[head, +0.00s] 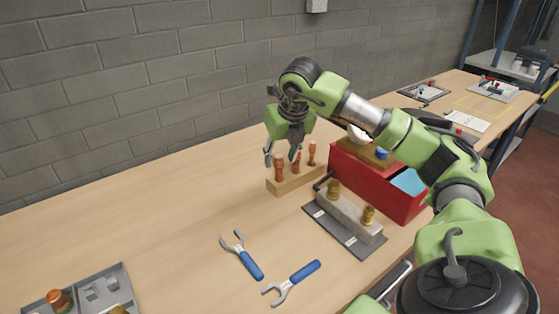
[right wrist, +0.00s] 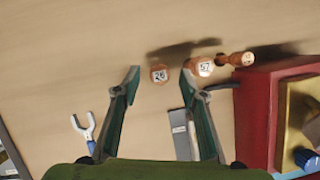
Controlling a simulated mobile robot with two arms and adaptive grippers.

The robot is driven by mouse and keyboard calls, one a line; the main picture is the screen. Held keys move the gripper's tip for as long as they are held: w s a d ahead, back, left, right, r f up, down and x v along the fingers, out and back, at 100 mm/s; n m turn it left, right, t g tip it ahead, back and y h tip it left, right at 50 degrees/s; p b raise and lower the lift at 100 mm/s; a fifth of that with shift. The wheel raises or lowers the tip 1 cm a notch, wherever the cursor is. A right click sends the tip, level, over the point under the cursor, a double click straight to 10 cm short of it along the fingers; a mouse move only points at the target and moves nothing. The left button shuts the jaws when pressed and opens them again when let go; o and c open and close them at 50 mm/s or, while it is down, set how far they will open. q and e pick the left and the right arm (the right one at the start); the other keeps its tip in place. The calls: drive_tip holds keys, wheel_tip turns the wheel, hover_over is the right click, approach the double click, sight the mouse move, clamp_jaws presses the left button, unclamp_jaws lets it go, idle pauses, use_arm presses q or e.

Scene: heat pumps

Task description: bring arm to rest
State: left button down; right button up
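My right arm reaches in from the right in the head view. Its gripper (head: 282,156) hangs fingers down over the table, just above and beside a wooden block (head: 290,184) holding copper-coloured pegs. The gripper is open. In the right wrist view, the gripper's two fingers (right wrist: 160,75) stand well apart with nothing held between them. A peg labelled 26 (right wrist: 159,75) shows beyond the gap, and a peg labelled 57 (right wrist: 204,68) shows by the right finger. Whether a finger touches a peg, I cannot tell. My left gripper is not in view.
A red box (head: 377,183) stands under my right forearm. In front of it, a metal block with brass fittings (head: 345,217) sits on a dark plate. Two blue-handled wrenches (head: 250,265) (head: 306,271) lie nearer. A grey tray (head: 97,285) is at lower left.

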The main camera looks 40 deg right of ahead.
drive_tip(key=v, duration=0.9)
drive_tip(key=shift+r, duration=0.3)
